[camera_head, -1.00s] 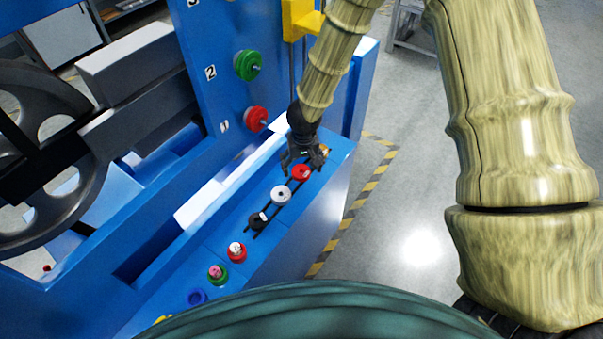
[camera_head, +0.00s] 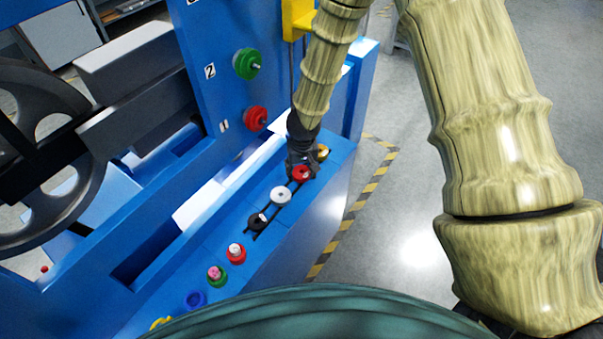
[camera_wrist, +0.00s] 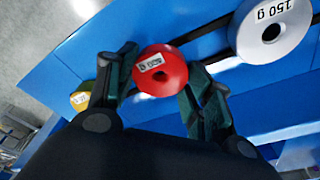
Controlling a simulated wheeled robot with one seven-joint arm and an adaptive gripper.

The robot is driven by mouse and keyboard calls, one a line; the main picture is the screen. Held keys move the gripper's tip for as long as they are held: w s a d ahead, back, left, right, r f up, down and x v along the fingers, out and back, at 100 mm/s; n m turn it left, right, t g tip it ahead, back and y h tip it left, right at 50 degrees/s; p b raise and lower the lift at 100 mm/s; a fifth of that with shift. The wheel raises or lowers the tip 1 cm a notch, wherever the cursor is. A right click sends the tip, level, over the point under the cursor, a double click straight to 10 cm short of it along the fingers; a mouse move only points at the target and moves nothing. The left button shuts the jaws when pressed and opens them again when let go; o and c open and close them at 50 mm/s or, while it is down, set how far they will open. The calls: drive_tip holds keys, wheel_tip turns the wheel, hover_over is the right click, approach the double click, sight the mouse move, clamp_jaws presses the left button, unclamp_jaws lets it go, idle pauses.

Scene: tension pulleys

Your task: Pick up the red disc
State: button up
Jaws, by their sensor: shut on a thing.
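The red disc (camera_head: 301,174) sits on the blue ledge, at the far end of the dark rail beside the white disc. In the wrist view the red disc (camera_wrist: 160,72) shows a small white label and a dark centre hole. My gripper (camera_head: 302,166) is down at the disc. In the wrist view the fingers of my gripper (camera_wrist: 158,85) stand on either side of the disc and are shut on it. I cannot tell whether the disc is clear of the ledge.
The white 150 g disc (camera_head: 280,195) stands close by on the rail, with a black disc (camera_head: 257,221) beyond it. A yellow disc (camera_head: 323,152) is on the other side. A red wheel (camera_head: 255,119) and a green wheel (camera_head: 247,63) stick out from the blue panel (camera_head: 222,85).

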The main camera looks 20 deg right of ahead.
drive_tip(key=shift+r, duration=0.15)
drive_tip(key=shift+r+p, duration=0.55)
drive_tip(key=shift+r, duration=0.65)
drive_tip(key=s+d+r+b, duration=0.1)
drive_tip(key=s+d+b, duration=0.1)
drive_tip(key=s, duration=0.5)
drive_tip(key=s+d+r+b, duration=0.1)
drive_tip(key=s+d+b, duration=0.2)
drive_tip(key=s, duration=0.5)
drive_tip(key=shift+d+r, duration=0.15)
drive_tip(key=shift+d, duration=0.3)
